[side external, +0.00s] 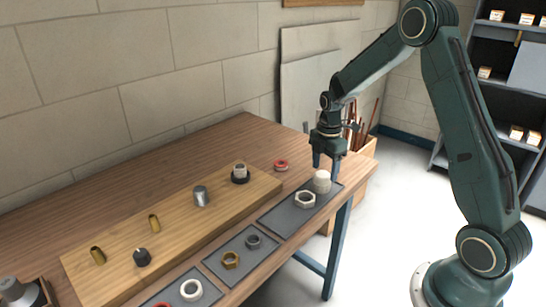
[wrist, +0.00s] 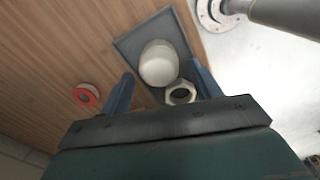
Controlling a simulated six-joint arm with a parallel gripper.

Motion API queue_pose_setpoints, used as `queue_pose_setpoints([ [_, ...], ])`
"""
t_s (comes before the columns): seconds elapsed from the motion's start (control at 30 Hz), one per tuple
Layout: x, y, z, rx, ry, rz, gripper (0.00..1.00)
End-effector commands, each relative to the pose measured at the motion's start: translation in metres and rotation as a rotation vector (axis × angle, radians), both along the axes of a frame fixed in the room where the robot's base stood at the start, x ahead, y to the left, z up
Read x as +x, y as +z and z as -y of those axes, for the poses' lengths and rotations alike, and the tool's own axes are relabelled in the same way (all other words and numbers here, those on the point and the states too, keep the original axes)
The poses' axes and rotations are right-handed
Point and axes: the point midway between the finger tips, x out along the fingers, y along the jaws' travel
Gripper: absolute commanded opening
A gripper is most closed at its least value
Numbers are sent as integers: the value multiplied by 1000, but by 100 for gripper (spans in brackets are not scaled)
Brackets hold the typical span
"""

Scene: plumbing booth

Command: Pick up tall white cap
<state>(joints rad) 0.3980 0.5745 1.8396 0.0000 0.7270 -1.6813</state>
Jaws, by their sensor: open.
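The tall white cap (side external: 321,181) stands on a dark grey mat (side external: 285,222) at the table's right end. In the wrist view the white cap (wrist: 158,64) shows as a rounded, domed shape just beyond the fingertips, roughly between them. My gripper (side external: 328,163) is open and empty, pointing down above and slightly behind the cap. In the wrist view its two fingers (wrist: 160,84) are apart, with nothing between them that I can see held. A white hex nut (side external: 304,200) lies on the same mat beside the cap; it also shows in the wrist view (wrist: 181,93) near the right finger.
A red-and-white ring (side external: 281,165) lies on the table left of the gripper. A wooden board (side external: 170,235) holds several fittings. More mats with a brass nut (side external: 231,260), a grey nut (side external: 253,241) and a white ring (side external: 191,290) lie along the front edge. The table's back is clear.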

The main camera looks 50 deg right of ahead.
Motion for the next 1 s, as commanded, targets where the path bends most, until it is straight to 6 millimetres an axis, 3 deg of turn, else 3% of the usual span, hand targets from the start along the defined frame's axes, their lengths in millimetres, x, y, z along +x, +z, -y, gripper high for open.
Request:
queue_pose_setpoints([
  [0.43, 3, -45, -1, 1, 0, -2, 63],
  [1.0, 3, -48, 0, 0, 0, 0, 63],
])
